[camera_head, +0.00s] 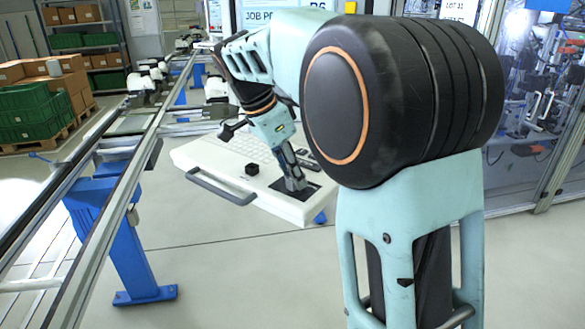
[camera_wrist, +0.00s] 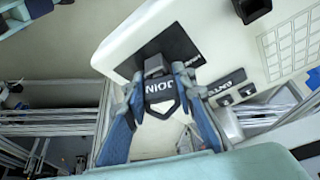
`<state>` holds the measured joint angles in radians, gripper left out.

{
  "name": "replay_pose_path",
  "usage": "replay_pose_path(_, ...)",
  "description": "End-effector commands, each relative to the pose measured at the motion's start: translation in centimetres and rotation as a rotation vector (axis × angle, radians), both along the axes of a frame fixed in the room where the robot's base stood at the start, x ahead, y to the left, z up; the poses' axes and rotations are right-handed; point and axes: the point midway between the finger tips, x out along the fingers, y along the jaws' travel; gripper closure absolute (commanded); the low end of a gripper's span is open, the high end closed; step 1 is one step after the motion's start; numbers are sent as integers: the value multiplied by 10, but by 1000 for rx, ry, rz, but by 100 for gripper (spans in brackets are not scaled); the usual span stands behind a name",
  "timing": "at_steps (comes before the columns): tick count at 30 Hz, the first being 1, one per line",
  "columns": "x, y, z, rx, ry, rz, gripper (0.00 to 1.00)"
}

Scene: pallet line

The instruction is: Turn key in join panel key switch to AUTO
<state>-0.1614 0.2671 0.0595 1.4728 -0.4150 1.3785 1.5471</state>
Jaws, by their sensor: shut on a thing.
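The white join panel (camera_head: 225,165) stands in the middle of the head view; its white face also shows in the wrist view (camera_wrist: 125,45). My gripper (camera_head: 293,183) reaches down to a black plate (camera_head: 312,190) near the panel's front right corner. In the wrist view my gripper (camera_wrist: 158,80) has its two blue fingers closed on either side of a dark key tag (camera_wrist: 160,90) lettered JOIN. A grey key head or switch block (camera_wrist: 154,66) sits between the fingertips, against the black plate (camera_wrist: 176,44). The switch positions and the key's angle cannot be read.
A black block (camera_head: 252,169) sits on the panel face left of my gripper. A grey handle bar (camera_head: 220,187) runs along the panel's front edge. A conveyor rail (camera_head: 120,165) on blue legs stands at left. Clear floor lies in front.

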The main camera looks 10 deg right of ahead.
Motion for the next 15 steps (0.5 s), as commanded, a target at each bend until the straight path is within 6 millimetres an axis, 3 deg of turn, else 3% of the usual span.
replay_pose_path(15, 0, 1, 2, -2, 1, -364, 99)
